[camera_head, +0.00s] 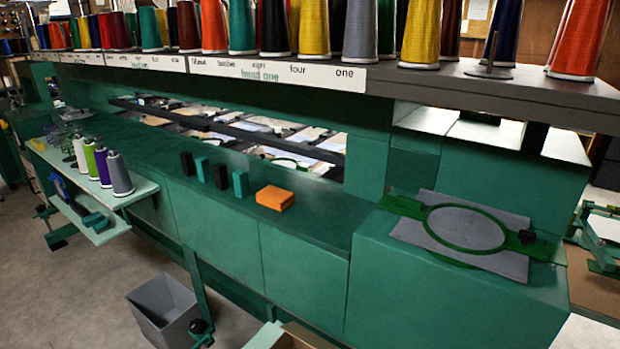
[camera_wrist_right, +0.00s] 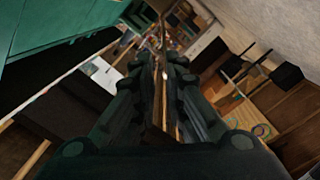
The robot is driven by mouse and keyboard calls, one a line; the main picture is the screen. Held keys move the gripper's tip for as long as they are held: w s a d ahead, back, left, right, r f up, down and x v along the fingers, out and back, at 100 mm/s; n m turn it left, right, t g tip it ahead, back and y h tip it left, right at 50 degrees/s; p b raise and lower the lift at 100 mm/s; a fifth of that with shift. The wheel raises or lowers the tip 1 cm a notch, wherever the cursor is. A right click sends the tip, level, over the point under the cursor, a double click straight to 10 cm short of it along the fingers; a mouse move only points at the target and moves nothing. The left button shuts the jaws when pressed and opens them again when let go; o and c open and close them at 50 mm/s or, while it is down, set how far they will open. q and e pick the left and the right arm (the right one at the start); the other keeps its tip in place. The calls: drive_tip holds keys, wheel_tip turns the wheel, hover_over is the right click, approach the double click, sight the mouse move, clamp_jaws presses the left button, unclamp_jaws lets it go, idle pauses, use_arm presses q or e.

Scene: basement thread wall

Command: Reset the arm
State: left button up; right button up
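My right gripper (camera_wrist_right: 161,68) shows in the right wrist view, pointing away from the camera. Its two dark fingers converge at the middle of the picture and look shut, with only a thin sliver between them. I see no object held in it. Neither of my arms nor my left gripper shows in the head view.
A green bench (camera_head: 305,210) carries an orange block (camera_head: 274,198) and several small black and teal blocks. An embroidery hoop (camera_head: 466,229) lies at right. Thread cones (camera_head: 120,174) stand on a side shelf. A grey bin (camera_head: 163,308) stands on the floor.

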drive_tip(key=w+d+m+h, duration=0.5)
drive_tip(key=d+m+h, duration=0.4)
drive_tip(key=m+h, duration=0.3)
drive_tip(key=s+d+f+m+g+h, duration=0.1)
drive_tip(key=s+d+m+g, duration=0.2)
drive_tip(key=s, duration=0.5)
drive_tip(key=s+d+m+g+h, duration=0.1)
drive_tip(key=s+d+m+g, duration=0.1)
drive_tip(key=s+g, duration=0.4)
wheel_tip(320, 180, down, 26)
drive_tip(key=s, duration=0.3)
drive_tip(key=s+d+f+g, duration=0.1)
drive_tip(key=s+d+f, duration=0.1)
drive_tip(key=s+f, duration=1.4)
drive_tip(key=shift+s+d+f, duration=0.3)
drive_tip(key=shift+s+f, duration=0.05)
drive_tip(key=shift+s, duration=0.1)
